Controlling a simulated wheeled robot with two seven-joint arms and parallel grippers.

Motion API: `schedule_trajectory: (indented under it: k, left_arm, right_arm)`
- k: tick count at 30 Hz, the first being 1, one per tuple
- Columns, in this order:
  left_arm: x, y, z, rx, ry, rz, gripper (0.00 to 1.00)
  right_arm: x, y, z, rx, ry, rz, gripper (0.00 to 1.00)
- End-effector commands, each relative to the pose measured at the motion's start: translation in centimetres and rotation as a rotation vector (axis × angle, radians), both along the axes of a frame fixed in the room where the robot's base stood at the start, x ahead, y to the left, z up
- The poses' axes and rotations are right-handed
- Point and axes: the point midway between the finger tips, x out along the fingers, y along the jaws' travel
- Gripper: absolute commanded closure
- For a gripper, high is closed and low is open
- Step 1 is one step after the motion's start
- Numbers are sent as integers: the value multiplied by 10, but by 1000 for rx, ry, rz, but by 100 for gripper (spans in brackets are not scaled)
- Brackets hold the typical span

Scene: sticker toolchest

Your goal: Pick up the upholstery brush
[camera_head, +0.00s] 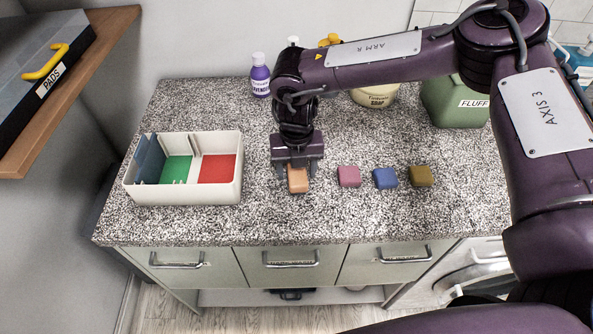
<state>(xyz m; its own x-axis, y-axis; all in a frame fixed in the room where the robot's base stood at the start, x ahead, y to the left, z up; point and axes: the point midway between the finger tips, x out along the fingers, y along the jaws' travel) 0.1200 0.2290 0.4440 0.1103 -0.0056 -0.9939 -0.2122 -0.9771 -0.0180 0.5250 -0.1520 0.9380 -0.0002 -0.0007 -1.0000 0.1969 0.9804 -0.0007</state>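I cannot make out an upholstery brush for certain in the head view. My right gripper (298,170) points down over the speckled counter (330,220). Its fingers are apart, one on each side of an orange block (298,182), and I see no clear contact. The gripper hides the block's far part. To the right lie a pink block (349,177), a blue block (385,179) and an olive block (420,176). My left gripper is not in view.
A white bin (134,187) with green and red compartment floors stands at the counter's left. Bottles, including a purple one (260,78), a cream tub (376,98) and a green "FLUFF" container (455,105) stand at the back. Drawers (290,266) are below. The counter's front strip is clear.

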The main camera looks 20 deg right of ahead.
Motion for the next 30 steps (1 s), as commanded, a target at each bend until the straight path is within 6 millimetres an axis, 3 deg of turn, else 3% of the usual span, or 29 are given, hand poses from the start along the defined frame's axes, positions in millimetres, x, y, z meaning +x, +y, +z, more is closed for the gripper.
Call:
schedule_trajectory:
  k: [2, 9, 17, 22, 26, 30]
  left_arm:
    - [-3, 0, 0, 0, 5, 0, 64]
    - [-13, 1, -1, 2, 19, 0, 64]
    - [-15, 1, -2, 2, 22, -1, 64]
    - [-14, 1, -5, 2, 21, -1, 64]
    - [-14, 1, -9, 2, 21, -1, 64]
    - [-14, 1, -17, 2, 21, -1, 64]
  right_arm:
    - [0, 0, 0, 0, 0, 0, 53]
    - [0, 0, 1, 0, 0, 0, 84]
    - [0, 0, 2, 1, 0, 0, 84]
    - [1, 0, 12, 3, -3, -1, 84]
    - [1, 0, 31, 2, -5, 0, 84]
    - [2, 0, 65, 4, -7, -1, 84]
